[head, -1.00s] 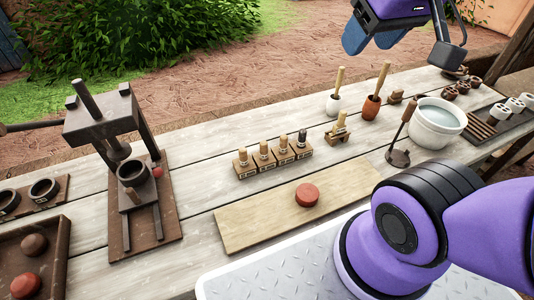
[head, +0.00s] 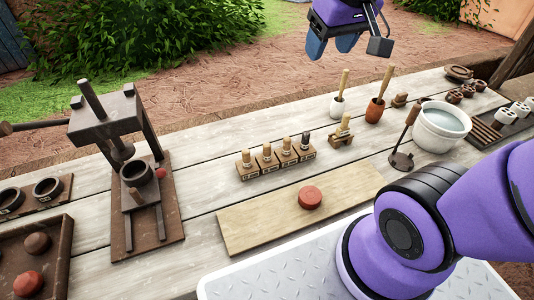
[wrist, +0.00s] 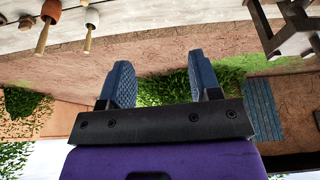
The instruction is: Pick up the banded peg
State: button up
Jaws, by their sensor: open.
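Several wooden pegs stand in a row of small labelled blocks (head: 276,164) in the middle of the table. Three tops are pale, such as the leftmost peg (head: 246,157); the right-end peg (head: 305,141) has a dark top. Another pale peg (head: 344,123) rests on a small wooden stand (head: 340,138) to their right. Bands are too small to tell surely, so I cannot say which is the banded peg. My gripper (head: 331,46) is open and empty, high beyond the table's far edge. Its blue fingers are apart in the wrist view (wrist: 160,75), with no peg between them.
A dark press (head: 135,190) stands left of the pegs. A white cup (head: 337,108) and an orange cup (head: 374,110) with handled tools, an upright dark tool (head: 402,158) and a white bowl (head: 440,127) stand right.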

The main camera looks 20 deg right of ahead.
jog(key=w+a+f+n+g, duration=0.1)
jog(key=w+a+f+g, duration=0.15)
jog(key=w+f, duration=0.8)
jog(key=n+g, duration=0.1)
send_over(267, 145)
notch_tip(267, 145, down, 17)
jog(key=shift+f, duration=0.1)
notch_tip(267, 145, down, 5)
jog(key=shift+a+f, duration=0.1)
jog(key=shift+f, duration=0.1)
jog(key=shift+w+f, duration=0.1)
jog(key=shift+f, duration=2.9)
grip_shut()
jog(key=shift+r, duration=0.15)
